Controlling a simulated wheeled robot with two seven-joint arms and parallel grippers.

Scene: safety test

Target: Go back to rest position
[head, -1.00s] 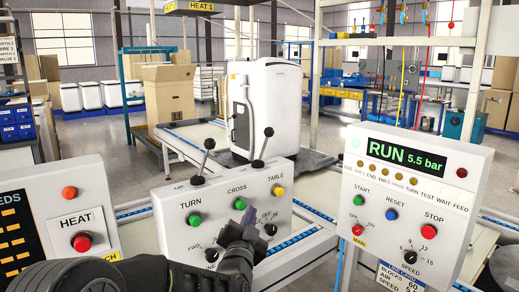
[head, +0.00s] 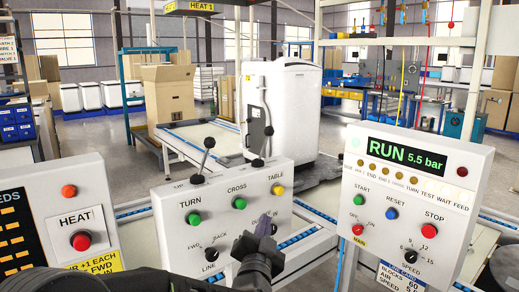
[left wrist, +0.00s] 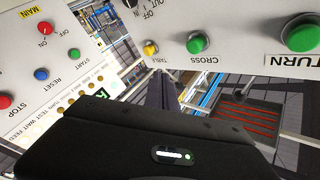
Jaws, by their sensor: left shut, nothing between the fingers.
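My left gripper (head: 264,232) is shut and empty, in front of the lower right of the middle control box (head: 170,215). Its dark narrow fingers partly hide the small selector at that corner. That box carries green TURN (head: 194,218) and CROSS (head: 239,203) buttons, a yellow TABLE button (head: 278,190), two black levers and a LINE knob (head: 211,254). In the left wrist view the shut fingers (left wrist: 160,88) point past the box's edge, close to the yellow TABLE button (left wrist: 150,49); I cannot tell whether they touch anything. My right gripper is not in view.
A right panel (head: 450,190) reads RUN 5.5 bar and has a red STOP button (head: 431,230). A left panel has a red HEAT button (head: 81,241). A white appliance (head: 290,110) stands on the line behind, with cartons (head: 168,95) to its left.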

